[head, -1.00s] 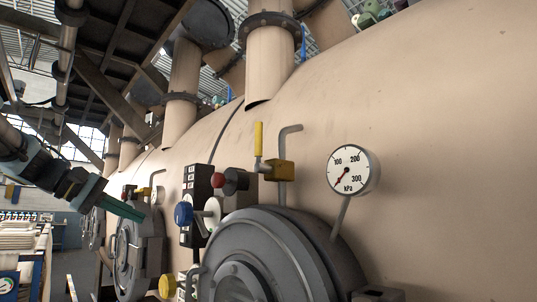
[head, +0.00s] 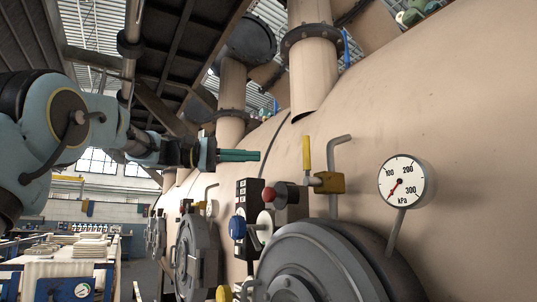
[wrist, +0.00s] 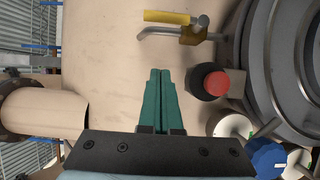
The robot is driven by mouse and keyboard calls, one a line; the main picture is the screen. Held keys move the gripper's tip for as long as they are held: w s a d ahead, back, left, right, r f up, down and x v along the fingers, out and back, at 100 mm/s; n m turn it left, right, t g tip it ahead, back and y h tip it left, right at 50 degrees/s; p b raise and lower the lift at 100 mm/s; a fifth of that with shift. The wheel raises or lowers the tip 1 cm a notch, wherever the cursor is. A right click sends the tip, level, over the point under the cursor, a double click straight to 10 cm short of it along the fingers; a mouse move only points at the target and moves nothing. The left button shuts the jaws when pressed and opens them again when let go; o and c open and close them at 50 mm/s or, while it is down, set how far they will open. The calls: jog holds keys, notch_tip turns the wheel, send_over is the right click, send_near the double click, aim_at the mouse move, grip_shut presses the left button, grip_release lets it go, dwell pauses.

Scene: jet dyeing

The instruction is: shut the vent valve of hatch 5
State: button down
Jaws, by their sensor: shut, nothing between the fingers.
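The vent valve has a yellow body (head: 329,182) on a bent grey pipe above the nearest round hatch (head: 318,268). Its yellow lever (head: 306,153) stands upright at the left of the body in the head view. No hatch number is readable. My gripper (head: 258,155), with green fingers, is shut and empty. It is left of the lever in the head view, at about its height, with a visible gap. In the wrist view, the lever (wrist: 166,17) and valve body (wrist: 193,35) are near the top edge, beyond the shut fingertips (wrist: 159,71).
A red knob (head: 268,194) and a blue knob (head: 237,227) sit just below and left of the valve. A round kPa gauge (head: 402,181) stands to the right. A large pipe (head: 313,75) rises behind. More hatches (head: 195,255) line the vessel's left side.

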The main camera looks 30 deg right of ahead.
aim_at(306, 153)
jog(key=s+d+p, duration=0.4)
jog(key=s+d, duration=0.2)
jog(key=s, duration=0.2)
jog(key=shift+d+p, duration=0.35)
jog(key=shift+d, duration=0.05)
jog(key=shift+s+b, duration=0.15)
jog(key=shift+b, duration=0.15)
jog(key=shift+s+m, duration=0.15)
jog(key=shift+m, duration=0.15)
